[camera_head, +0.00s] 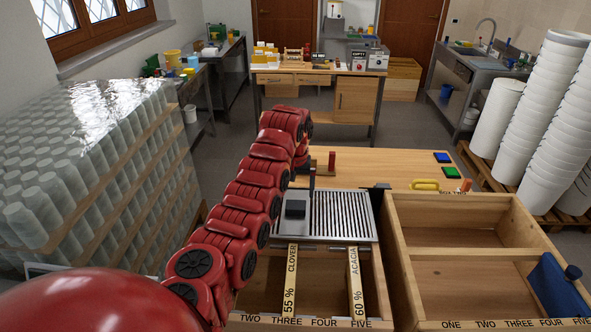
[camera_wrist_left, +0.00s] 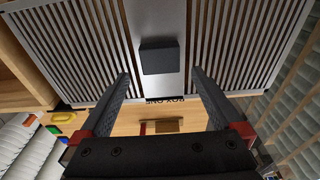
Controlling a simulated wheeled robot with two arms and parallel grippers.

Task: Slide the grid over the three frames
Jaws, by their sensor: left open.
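The grid (camera_head: 345,216), a grey slatted metal plate with a dark block handle (camera_head: 295,209), lies over the far end of the left wooden box. In the left wrist view, the grid (camera_wrist_left: 235,45) fills the top and its handle (camera_wrist_left: 160,55) shows too. Two labelled frames, CLOVER 55% (camera_head: 290,280) and ACACIA 60% (camera_head: 355,285), lie in the box, their near parts uncovered. I cannot make out a third frame. My left gripper (camera_head: 309,180) is open and empty, its fingertips (camera_wrist_left: 160,74) on either side of the handle's near edge, not closed on it. My right gripper is not in view.
A yellow-handled tool (camera_head: 426,185) and blue and green pads lie on the table behind. Wrapped jars (camera_head: 90,170) stack at left, white buckets (camera_head: 555,110) at right.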

